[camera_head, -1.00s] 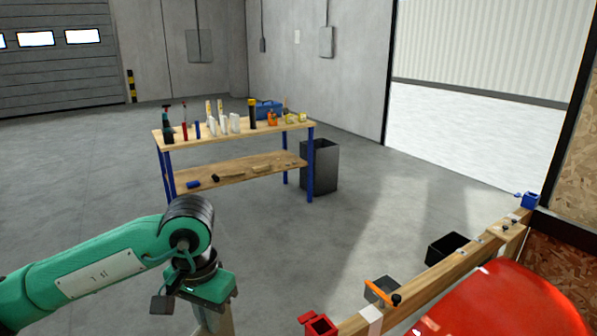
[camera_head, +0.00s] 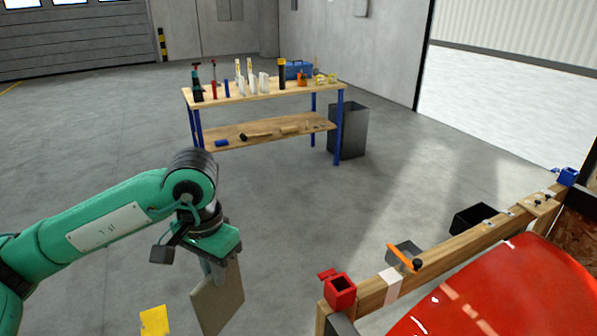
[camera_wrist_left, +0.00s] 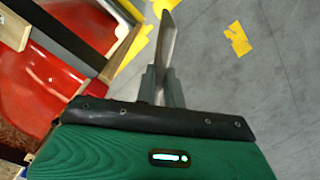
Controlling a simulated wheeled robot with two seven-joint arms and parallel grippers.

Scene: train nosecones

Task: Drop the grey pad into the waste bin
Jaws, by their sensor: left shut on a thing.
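The grey pad (camera_head: 219,300) is a flat, thin plate hanging tilted below my left gripper (camera_head: 216,270). The left gripper is shut on the pad's upper edge and holds it above the floor. In the left wrist view, the fingers (camera_wrist_left: 161,86) pinch the pad (camera_wrist_left: 166,38), seen almost edge-on. The likely waste bin is a tall dark grey open-topped bin (camera_head: 352,132) on the floor at the right end of the workbench, well away from the gripper. Its inside is hidden. My right gripper is not in view.
The workbench (camera_head: 262,92) has blue legs, with bottles and tools on top and a lower shelf. A wooden beam (camera_head: 450,246) with small boxes and clamps borders a red nosecone (camera_head: 500,295) at right. Yellow floor marks (camera_head: 154,320) lie near the pad. The middle floor is clear.

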